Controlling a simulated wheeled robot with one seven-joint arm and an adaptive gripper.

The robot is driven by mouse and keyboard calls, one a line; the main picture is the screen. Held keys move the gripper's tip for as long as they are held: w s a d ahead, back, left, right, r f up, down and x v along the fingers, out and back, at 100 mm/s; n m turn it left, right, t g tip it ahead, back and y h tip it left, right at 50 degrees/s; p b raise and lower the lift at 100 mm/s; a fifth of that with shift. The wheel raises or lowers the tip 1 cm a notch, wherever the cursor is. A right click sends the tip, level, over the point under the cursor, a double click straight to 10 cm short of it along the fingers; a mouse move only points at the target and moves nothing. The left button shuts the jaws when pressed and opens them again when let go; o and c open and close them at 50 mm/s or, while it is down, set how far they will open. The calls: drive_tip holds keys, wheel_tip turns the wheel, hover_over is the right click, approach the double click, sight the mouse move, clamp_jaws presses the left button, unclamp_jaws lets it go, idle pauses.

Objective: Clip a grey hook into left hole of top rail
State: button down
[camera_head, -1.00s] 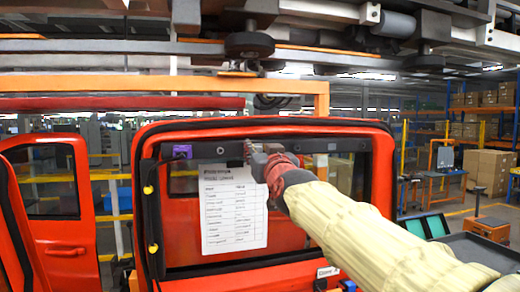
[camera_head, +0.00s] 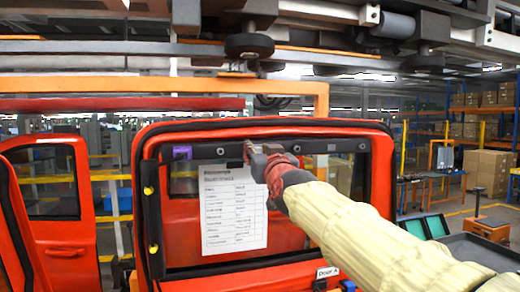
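The top rail (camera_head: 318,146) is a dark bar with holes across the top of the red door's (camera_head: 260,127) window frame. A purple piece (camera_head: 182,152) sits at the rail's left end. My gripper (camera_head: 250,153) is at the rail, right of the purple piece, at the upper right of a white printed sheet (camera_head: 234,210). The gripper body hides part of the rail. No grey hook can be made out, and whether the fingers hold anything is too small to tell.
Yellow pieces (camera_head: 149,190) sit on the door frame's left side. Another red door (camera_head: 52,200) stands at the left. An overhead conveyor with a dark roller (camera_head: 250,46) hangs above. A dark tray (camera_head: 478,250) is at the lower right.

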drive_tip(key=shift+s+f, duration=0.1)
idle(1.2)
drive_tip(key=shift+s, duration=0.1)
drive_tip(key=shift+s+d, duration=0.15)
drive_tip(key=shift+s, duration=0.1)
drive_tip(key=shift+f, duration=0.1)
drive_tip(key=shift+b, duration=0.45)
drive_tip(key=shift+w+r, duration=0.15)
drive_tip(key=shift+r, duration=0.1)
idle(0.9)
drive_tip(key=shift+r, duration=0.75)
idle(2.0)
drive_tip(key=shift+s+d, duration=0.1)
drive_tip(key=shift+s, duration=0.45)
idle(0.9)
